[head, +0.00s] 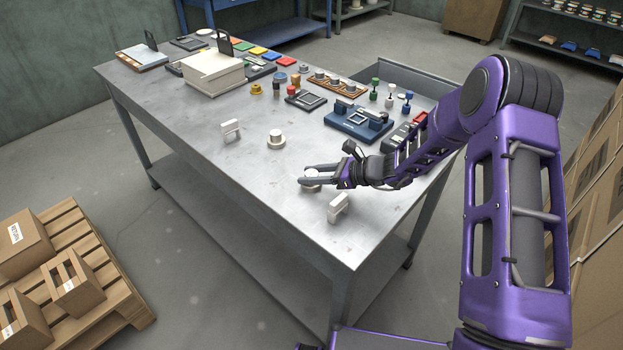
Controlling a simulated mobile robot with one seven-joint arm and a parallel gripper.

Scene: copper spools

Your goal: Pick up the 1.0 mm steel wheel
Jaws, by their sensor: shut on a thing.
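My gripper (311,180) is over the front part of the grey metal table, its fingers pointing left. It is shut on a small pale round wheel (312,173), which is partly hidden by the fingers. Its size marking is too small to read, and I cannot tell whether it still touches the table. A similar pale round piece with a raised tan hub (276,139) stands on the table, up and left of my gripper.
A white arch-shaped block (338,207) stands just below my gripper, and another (231,130) farther left. A blue fixture (358,122) is behind the gripper. A cream box (212,74) and several small parts fill the far side. The table's near left is clear.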

